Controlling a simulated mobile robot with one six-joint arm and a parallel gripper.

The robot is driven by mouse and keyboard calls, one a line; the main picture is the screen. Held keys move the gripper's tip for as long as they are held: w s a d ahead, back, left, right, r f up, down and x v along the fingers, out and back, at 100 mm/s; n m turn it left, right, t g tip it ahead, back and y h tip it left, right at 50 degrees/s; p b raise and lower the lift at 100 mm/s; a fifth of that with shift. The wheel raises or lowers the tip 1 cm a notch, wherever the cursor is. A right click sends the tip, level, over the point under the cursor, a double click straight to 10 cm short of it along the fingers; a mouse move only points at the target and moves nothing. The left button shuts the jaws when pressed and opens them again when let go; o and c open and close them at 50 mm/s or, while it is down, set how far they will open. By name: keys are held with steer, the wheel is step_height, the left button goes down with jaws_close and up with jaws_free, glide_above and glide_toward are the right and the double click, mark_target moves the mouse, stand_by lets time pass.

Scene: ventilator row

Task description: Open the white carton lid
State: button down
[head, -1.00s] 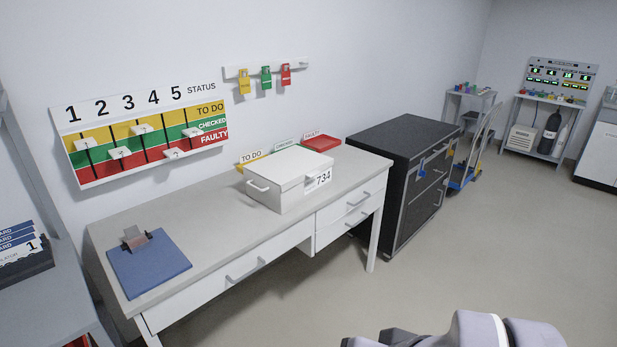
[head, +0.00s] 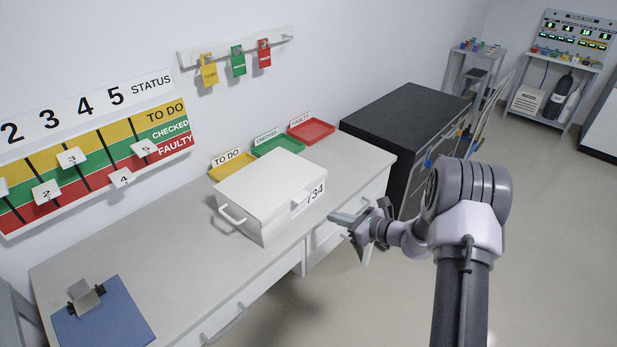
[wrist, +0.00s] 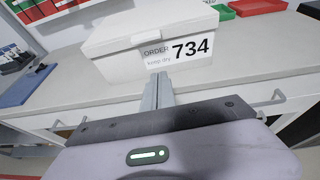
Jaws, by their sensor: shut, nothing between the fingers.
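The white carton (head: 262,232) stands on the grey bench, its lid (head: 268,184) lying flat and closed on top. A white handle (head: 232,214) sticks out from its left side. In the wrist view the carton (wrist: 120,67) shows its front face with "ORDER 734", and a tab (wrist: 152,37) hangs from the lid's front edge. My gripper (head: 340,217) is to the right of the carton, in front of its labelled face and apart from it. In the wrist view my gripper (wrist: 157,82) is shut and empty, pointing at the lower part of that face.
Yellow (head: 232,166), green (head: 278,146) and red (head: 312,130) trays stand behind the carton. A blue clipboard (head: 103,315) lies at the bench's near left. A black cabinet (head: 405,110) stands beyond the bench's right end. Bare bench (head: 170,245) lies left of the carton.

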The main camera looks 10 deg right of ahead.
steer(key=s+f+b+x, duration=0.1)
steer(key=b+x, duration=0.2)
steer(key=x, duration=0.6)
steer(key=r, duration=0.3)
steer(key=w+r+b, duration=0.1)
steer(key=shift+a+r, duration=0.25)
steer(key=shift+a, duration=0.1)
steer(key=shift+r, duration=0.1)
